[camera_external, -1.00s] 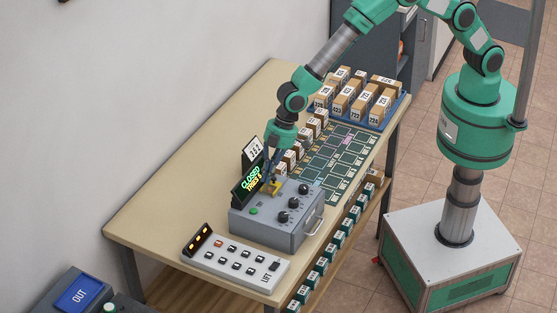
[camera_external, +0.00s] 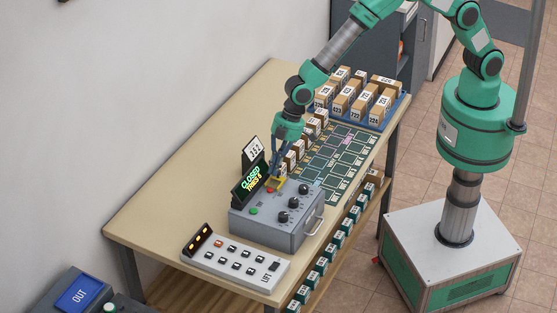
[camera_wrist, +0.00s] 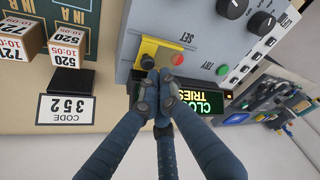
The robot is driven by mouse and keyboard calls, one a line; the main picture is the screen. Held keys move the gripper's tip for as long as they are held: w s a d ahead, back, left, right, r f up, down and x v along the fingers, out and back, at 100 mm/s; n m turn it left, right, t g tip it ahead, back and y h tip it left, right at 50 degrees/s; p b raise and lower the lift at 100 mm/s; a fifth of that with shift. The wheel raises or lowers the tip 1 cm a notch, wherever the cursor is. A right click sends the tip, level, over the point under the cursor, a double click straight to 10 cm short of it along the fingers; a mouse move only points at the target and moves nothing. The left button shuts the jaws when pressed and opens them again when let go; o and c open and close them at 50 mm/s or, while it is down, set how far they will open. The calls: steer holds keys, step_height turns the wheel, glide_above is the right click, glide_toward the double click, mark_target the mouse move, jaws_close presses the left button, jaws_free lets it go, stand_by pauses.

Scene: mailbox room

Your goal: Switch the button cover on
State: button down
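The yellow button cover (camera_external: 278,183) is on top of the grey control box (camera_external: 265,228), at its back edge. It also shows in the wrist view (camera_wrist: 150,50), beside a red button (camera_wrist: 178,59). The red button is exposed and shows in the outside view (camera_external: 269,190) too. My gripper (camera_external: 277,173) is just above the cover. In the wrist view its blue fingers (camera_wrist: 160,76) are drawn together with nothing seen between them. Their tips overlap the cover's lower edge; I cannot tell whether they touch it.
The box has black knobs (camera_external: 283,217), a green button (camera_external: 254,211) and a front handle. A lit sign reading CLOSED (camera_external: 251,180) stands behind it. A panel with several switches (camera_external: 235,262) lies in front. Small parcels (camera_external: 291,160) stand in a row beyond the box.

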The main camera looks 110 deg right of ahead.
mark_target(274, 178)
steer(key=shift+s+d, duration=0.45)
steer(key=shift+s, duration=0.05)
steer(key=shift+w+a+r, duration=0.2)
steer(key=shift+w+a, duration=0.05)
steer(key=shift+w, duration=0.5)
steer(key=shift+w+a+r, duration=0.2)
steer(key=shift+w, duration=0.55)
steer(key=a+v, duration=0.1)
steer(key=v, duration=0.8)
steer(key=shift+w+d+r, duration=0.15)
steer(key=shift+d+r, duration=0.3)
steer(key=shift+r, duration=0.05)
steer(key=shift+r, duration=0.15)
